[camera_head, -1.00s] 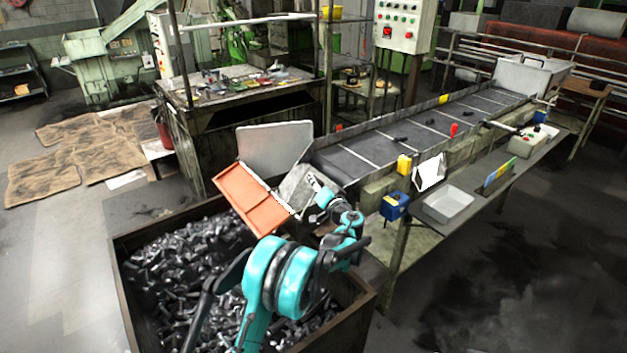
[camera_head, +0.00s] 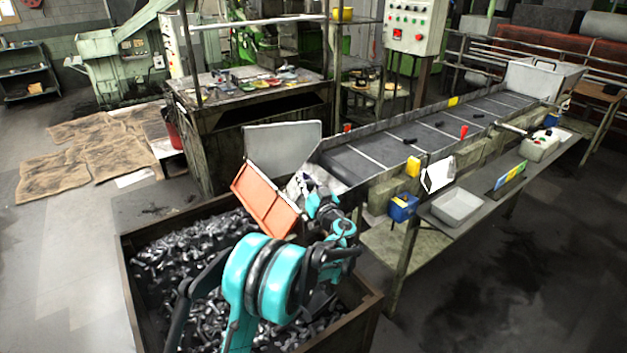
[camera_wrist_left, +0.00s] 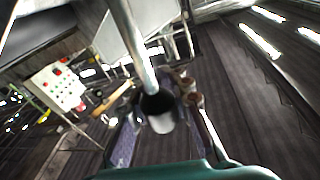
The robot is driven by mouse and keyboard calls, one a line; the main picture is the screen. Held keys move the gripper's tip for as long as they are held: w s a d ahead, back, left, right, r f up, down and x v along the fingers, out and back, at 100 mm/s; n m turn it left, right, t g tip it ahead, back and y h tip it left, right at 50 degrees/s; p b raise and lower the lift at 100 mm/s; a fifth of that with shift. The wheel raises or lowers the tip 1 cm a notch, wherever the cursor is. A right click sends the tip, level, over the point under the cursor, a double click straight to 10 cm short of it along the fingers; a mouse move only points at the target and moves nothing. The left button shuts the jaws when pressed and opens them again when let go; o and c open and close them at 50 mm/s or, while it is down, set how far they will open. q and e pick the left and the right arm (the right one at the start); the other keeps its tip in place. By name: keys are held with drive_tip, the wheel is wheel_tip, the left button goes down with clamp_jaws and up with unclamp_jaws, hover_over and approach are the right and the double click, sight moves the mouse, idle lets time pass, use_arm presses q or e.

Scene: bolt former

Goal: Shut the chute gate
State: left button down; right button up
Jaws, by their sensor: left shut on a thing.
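The chute gate appears to be the orange panel (camera_head: 263,196) at the near end of the conveyor, tilted above the bolt bin. A grey panel (camera_head: 284,147) stands upright behind it. My left gripper (camera_head: 304,184) is at the panel's right edge, partly hidden by my own arm. In the left wrist view, a metal rod with a dark, pale-ended grip (camera_wrist_left: 158,108) lies between the fingers. The gripper is shut on this handle. How the handle joins the gate is hidden. My right gripper is not in view.
A rusty bin (camera_head: 372,304) full of bolts (camera_head: 190,250) stands below my left arm. The conveyor belt (camera_head: 355,163) runs to the back right, with a few dark bolts on it.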

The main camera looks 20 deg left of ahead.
use_arm(q)
drive_tip(key=s+a+f+n+y+b, duration=0.2)
drive_tip(key=s+a+n+b, duration=0.1)
drive_tip(key=s+a+n, duration=0.2)
drive_tip(key=shift+s+a+n+g+b, duration=0.35)
drive_tip(key=shift+s+n, duration=0.9)
drive_tip(key=shift+n, duration=1.05)
drive_tip(key=shift+a+f, duration=0.1)
drive_tip(key=shift+f, duration=0.05)
drive_tip(key=c, duration=1.4)
unclamp_jaws()
drive_tip(key=v, duration=1.2)
